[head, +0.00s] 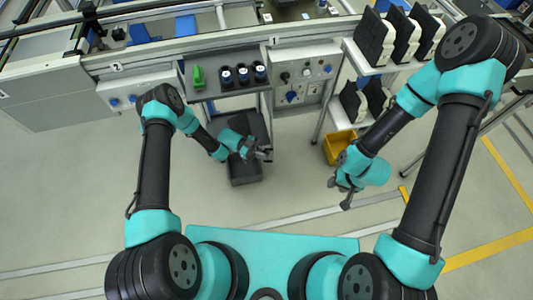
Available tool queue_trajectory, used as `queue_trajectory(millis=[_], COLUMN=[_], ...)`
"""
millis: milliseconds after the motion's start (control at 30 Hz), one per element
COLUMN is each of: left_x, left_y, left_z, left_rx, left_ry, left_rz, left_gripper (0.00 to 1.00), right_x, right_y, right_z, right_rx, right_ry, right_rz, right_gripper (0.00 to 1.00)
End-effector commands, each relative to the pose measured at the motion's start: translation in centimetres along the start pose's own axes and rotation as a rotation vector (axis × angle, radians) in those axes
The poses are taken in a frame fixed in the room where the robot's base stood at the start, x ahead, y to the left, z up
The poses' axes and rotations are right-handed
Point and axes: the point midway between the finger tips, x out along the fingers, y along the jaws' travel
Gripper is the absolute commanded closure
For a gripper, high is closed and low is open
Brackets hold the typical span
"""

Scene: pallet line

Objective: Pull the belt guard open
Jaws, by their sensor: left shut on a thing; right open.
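My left gripper (262,153) is in front of the small grey shelf unit (225,92), above its dark lower bin (245,174). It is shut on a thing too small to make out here. I cannot tell whether that thing is part of the belt guard. I cannot pick out the belt guard with certainty. The conveyor line (200,47) with its long pale side rail runs across the top of the view.
A green object (198,78) and several dark cylinders (243,75) stand on the shelf top. A panel with knobs (303,72) is right of it. A rack (385,68) with black-and-white parts and a yellow bin (338,147) stand at right. The near floor is clear.

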Motion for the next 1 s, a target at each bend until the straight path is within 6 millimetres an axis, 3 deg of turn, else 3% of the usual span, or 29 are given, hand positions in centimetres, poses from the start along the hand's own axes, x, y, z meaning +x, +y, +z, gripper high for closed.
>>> queue_trajectory(millis=[200, 233, 300, 667, 867, 1000], left_x=[-0.5, -0.5, -0.5, -0.7, -2.9, -5.4], left_y=[0.2, 0.2, 0.1, 0.1, 0.1, 0.1], left_z=[0.0, 0.0, 0.0, 0.0, 0.0, 0.1], left_rx=[-0.002, -0.002, -0.002, 0.0, 0.0, 0.001], left_ry=[0.001, 0.001, 0.001, 0.001, 0.0, -0.001], left_rz=[-0.006, -0.006, -0.006, -0.005, -0.007, -0.008], left_gripper=[1.0, 0.85, 0.79, 0.79, 0.79, 0.79], right_x=[0.0, 0.0, 0.0, 0.0, 0.0, 0.0], right_y=[0.0, 0.0, 0.0, 0.0, 0.0, 0.0], right_z=[0.0, 0.0, 0.0, 0.0, 0.0, 0.0], right_rx=[0.0, 0.0, 0.0, 0.0, 0.0, 0.0], right_ry=[0.0, 0.0, 0.0, 0.0, 0.0, 0.0], right_rz=[0.0, 0.0, 0.0, 0.0, 0.0, 0.0], right_gripper=[0.57, 0.57, 0.57, 0.57, 0.57, 0.57])
